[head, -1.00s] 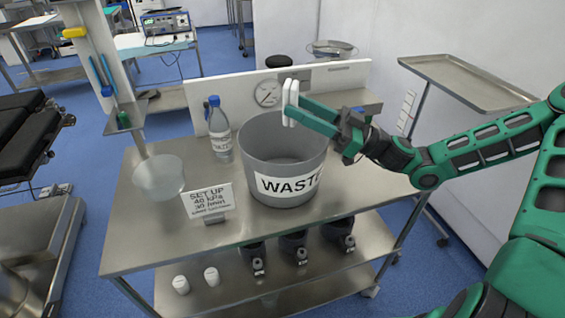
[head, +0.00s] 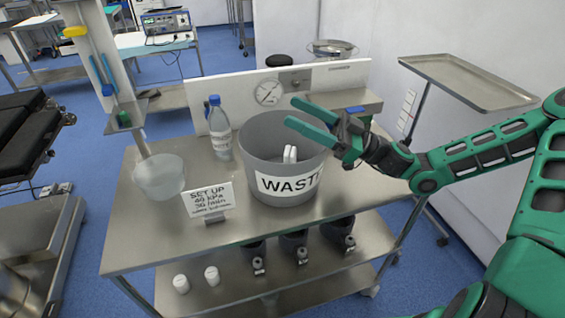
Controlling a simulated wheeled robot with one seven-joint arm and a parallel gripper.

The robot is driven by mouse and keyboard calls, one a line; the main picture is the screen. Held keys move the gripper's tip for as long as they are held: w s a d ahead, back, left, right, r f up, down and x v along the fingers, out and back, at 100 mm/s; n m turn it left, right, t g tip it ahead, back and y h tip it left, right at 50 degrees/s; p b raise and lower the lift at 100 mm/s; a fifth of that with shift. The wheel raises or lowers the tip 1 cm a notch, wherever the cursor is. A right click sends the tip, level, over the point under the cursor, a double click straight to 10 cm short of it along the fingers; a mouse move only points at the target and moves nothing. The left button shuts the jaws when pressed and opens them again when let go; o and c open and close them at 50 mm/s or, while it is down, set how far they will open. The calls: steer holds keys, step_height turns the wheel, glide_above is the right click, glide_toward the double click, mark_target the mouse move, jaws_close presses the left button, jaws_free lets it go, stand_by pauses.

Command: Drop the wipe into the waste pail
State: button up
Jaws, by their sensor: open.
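The white wipe (head: 290,154) is inside the grey waste pail (head: 262,136), below its rim and near the front inner wall. Its lower end is hidden by the pail's front wall. The pail stands upright on the steel table and bears a WASTE label. My gripper (head: 291,112) is open and empty above the pail's right part, its two green fingers apart and pointing left. The wipe is apart from the fingers.
A water bottle (head: 220,128) stands left of the pail. A clear bowl (head: 159,176) and a SET UP sign (head: 208,198) stand on the table's left part. A gauge (head: 268,92) sits on the back panel. The table (head: 150,235) is bare along its front edge.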

steer(key=v, duration=1)
steer(key=shift+d+f, duration=0.15)
steer(key=shift+d, duration=0.2)
